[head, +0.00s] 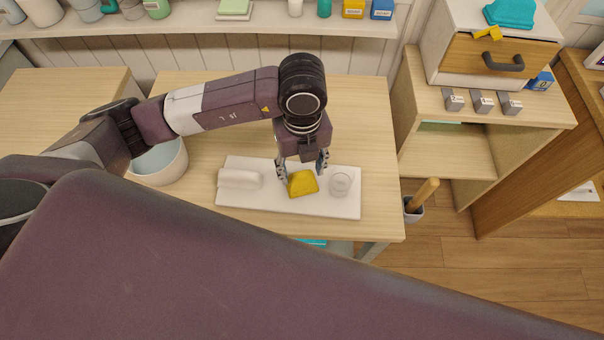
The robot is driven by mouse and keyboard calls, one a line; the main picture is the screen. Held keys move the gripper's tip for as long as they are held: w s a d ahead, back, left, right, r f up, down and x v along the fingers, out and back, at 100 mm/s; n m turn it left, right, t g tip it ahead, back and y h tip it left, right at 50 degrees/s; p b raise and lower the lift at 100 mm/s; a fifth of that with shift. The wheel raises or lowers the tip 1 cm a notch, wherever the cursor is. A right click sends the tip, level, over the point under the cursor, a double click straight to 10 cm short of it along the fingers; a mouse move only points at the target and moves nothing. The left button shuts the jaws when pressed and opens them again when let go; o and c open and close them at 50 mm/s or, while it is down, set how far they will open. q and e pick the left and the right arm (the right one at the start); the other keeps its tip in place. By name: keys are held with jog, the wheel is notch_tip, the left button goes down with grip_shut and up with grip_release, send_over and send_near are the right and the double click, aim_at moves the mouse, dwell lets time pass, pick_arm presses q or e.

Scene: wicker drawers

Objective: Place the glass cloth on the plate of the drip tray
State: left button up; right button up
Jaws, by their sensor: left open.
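A yellow wedge-shaped piece, which looks like the glass cloth (302,184), is at the middle of a white rectangular plate, which looks like the drip tray (270,205). It appears to rest on the plate. My left gripper (303,176) points down right at the yellow piece, with its fingers spread apart at the piece's far side. The gripper is open; whether a finger touches the piece I cannot tell. My right gripper is not in view.
On the plate, a white rounded object (240,179) lies left and a clear glass (341,184) stands right. A pale bowl (160,162) stands on the wooden table (365,120) to the left. A drawer cabinet (490,60) stands right. The table's back right is clear.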

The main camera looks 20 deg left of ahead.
aim_at(302, 174)
pick_arm(q)
notch_tip(302, 174, up, 9)
jog(key=shift+b, duration=0.4)
jog(key=shift+f, duration=0.1)
